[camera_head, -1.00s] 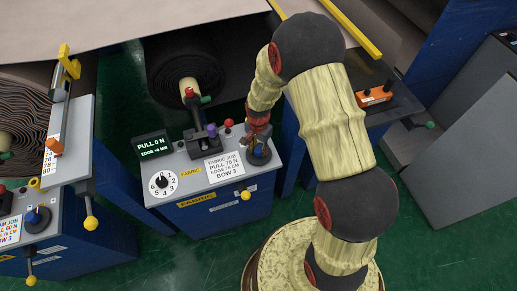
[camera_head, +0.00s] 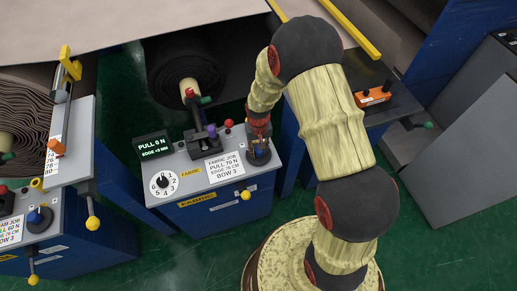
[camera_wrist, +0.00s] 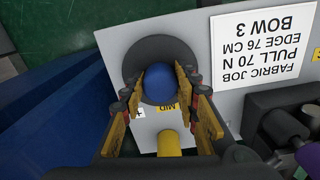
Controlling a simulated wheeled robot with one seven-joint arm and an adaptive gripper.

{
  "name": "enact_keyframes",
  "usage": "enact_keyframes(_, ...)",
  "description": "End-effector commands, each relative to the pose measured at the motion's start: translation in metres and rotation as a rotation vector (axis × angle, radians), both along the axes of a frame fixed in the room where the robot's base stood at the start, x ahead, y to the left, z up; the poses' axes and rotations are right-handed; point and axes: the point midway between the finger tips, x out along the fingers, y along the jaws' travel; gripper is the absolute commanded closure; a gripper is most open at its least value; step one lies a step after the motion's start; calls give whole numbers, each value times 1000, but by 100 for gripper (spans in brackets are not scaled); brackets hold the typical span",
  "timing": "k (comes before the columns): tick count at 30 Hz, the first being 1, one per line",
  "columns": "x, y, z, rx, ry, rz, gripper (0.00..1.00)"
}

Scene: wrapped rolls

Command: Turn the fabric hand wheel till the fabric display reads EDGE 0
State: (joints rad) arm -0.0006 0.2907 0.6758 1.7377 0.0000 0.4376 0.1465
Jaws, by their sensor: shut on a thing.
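The fabric hand wheel (camera_head: 257,159) is a dark disc at the right end of the fabric console's top, with a blue knob on it. In the wrist view the wheel (camera_wrist: 138,55) lies under my gripper (camera_wrist: 158,88). The gripper's yellow fingers stand on both sides of the blue knob (camera_wrist: 159,83) and are shut on it. The fabric display (camera_head: 153,146) has green text: PULL 0 N and an EDGE line that looks like +5 MM, though the digit is small.
A fabric job card (camera_wrist: 262,45) reads PULL 70 N, EDGE 76 CM, BOW 3. A numbered dial (camera_head: 163,184), a purple-handled lever (camera_head: 211,131) and a yellow-knobbed lever (camera_head: 246,195) are on the same console. Another console (camera_head: 40,225) with a similar blue knob stands at the left.

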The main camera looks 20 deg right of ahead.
Motion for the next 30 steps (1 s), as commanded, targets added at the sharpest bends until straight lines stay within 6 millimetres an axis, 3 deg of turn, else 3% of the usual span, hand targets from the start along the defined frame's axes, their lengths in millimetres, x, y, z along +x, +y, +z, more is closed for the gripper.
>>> enact_keyframes(18,1,-1,1,0,-2,541,94)
enact_keyframes(30,1,-1,1,0,-2,712,94)
